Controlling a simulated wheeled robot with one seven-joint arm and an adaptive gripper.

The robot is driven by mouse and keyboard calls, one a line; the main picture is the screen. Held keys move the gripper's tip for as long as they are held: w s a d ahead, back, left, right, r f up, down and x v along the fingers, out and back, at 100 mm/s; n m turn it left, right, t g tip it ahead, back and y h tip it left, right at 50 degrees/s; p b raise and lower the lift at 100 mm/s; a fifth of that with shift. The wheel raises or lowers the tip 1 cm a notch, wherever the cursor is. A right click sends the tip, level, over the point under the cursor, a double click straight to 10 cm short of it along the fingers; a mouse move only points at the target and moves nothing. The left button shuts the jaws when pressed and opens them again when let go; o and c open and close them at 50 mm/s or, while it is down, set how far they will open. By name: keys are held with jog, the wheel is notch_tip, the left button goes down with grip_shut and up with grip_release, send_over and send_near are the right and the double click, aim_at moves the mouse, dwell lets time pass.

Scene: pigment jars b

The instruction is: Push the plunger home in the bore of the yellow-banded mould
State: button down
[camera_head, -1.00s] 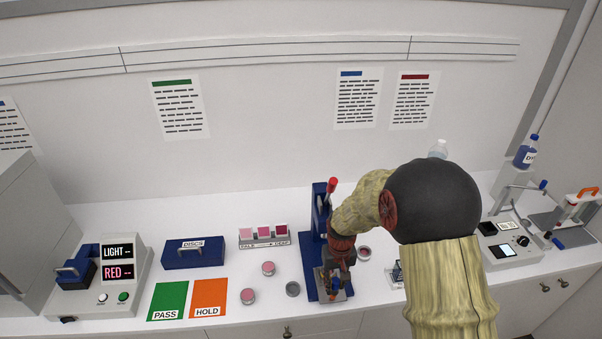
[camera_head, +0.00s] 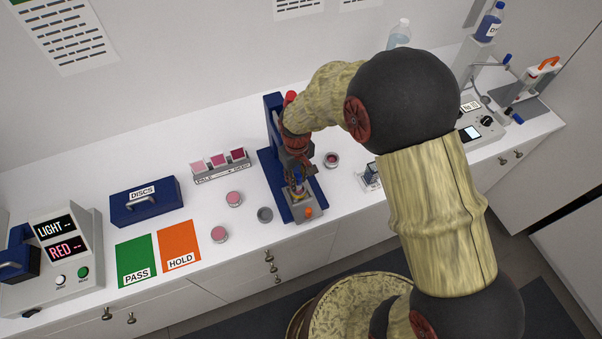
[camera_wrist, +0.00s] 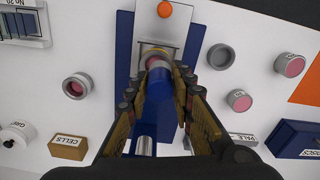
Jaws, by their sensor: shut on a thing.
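My gripper (camera_wrist: 160,78) is shut on the blue plunger (camera_wrist: 158,90), with one finger on each side of it. In the head view my gripper (camera_head: 297,178) points down over the blue press base (camera_head: 271,178). The mould (camera_head: 297,197) stands on the press's metal plate below the fingers, with a little yellow showing. In the wrist view the mould's metal rim (camera_wrist: 155,60) shows just beyond the plunger. The plunger appears lined up with the mould; the fingers partly hide the bore, so I cannot tell how deep it sits.
An orange knob (camera_head: 309,212) is at the plate's front. A grey empty cup (camera_head: 265,214) stands left of the press and a jar with dark pink contents (camera_head: 331,159) right of it. Pink jars (camera_head: 220,234) stand near the orange HOLD mat (camera_head: 179,246). The press column (camera_head: 274,115) rises behind.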

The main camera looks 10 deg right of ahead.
aim_at(298, 183)
jog(key=shift+w+d, duration=0.15)
jog(key=shift+w, duration=0.2)
jog(key=shift+w+r+n, duration=0.1)
jog(key=shift+n, duration=0.2)
jog(key=shift+f+b, duration=0.7)
jog(key=shift+f, duration=0.45)
jog(key=shift+f+b, duration=0.75)
jog(key=shift+f, duration=0.45)
dwell(0.4)
jog(key=c, duration=1.5)
grip_release()
jog(key=shift+o, duration=0.2)
